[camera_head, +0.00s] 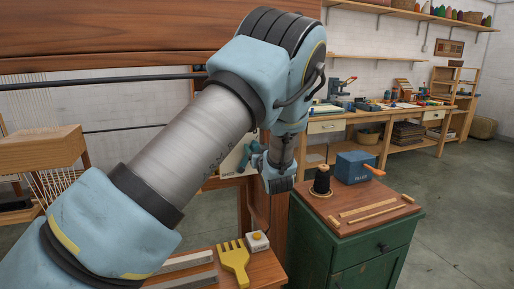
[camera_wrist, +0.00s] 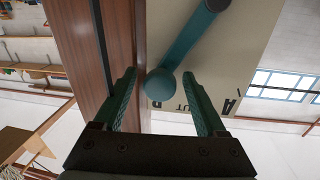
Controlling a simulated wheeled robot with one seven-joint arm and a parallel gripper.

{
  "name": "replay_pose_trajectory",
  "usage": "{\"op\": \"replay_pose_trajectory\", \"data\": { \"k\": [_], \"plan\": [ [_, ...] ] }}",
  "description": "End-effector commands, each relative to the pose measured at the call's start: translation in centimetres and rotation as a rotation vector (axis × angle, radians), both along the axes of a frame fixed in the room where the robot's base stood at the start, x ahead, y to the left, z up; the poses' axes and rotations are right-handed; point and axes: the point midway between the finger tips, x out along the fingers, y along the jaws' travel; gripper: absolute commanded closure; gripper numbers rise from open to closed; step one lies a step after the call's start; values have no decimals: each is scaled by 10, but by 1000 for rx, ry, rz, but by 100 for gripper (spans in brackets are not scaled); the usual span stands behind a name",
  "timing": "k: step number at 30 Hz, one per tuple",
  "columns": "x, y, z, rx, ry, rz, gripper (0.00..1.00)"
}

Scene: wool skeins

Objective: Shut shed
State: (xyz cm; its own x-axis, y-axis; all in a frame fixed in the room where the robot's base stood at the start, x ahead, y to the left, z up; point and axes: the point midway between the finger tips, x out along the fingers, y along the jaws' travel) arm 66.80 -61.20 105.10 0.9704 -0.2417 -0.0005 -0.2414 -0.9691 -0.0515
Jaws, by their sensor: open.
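A cream plate (camera_wrist: 240,60) with dark lettering, partly readable as "UT" and "A", is fixed beside a brown wooden post (camera_wrist: 122,30) of the loom. A teal lever (camera_wrist: 192,38) with a round knob (camera_wrist: 160,84) crosses the plate. In the wrist view my gripper (camera_wrist: 159,78) is open, with its two green fingers on either side of the knob. A gap shows between the knob and the right finger; contact on the left is unclear. In the head view the plate (camera_head: 232,160) is partly hidden behind my arm. Loom threads (camera_head: 50,185) hang at the left.
A green cabinet (camera_head: 345,255) at the right carries a black cone (camera_head: 322,181), a blue winder (camera_head: 356,167) and wooden sticks. Open floor lies further right.

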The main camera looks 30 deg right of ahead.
Motion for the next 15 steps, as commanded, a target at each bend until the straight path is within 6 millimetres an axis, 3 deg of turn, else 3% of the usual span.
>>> {"op": "replay_pose_trajectory", "data": {
  "k": [5, 15],
  "plan": [
    [0, 0, 0, 0, 0, 0, 27],
    [0, 0, 0, 0, 0, 1, 66]
  ]
}}
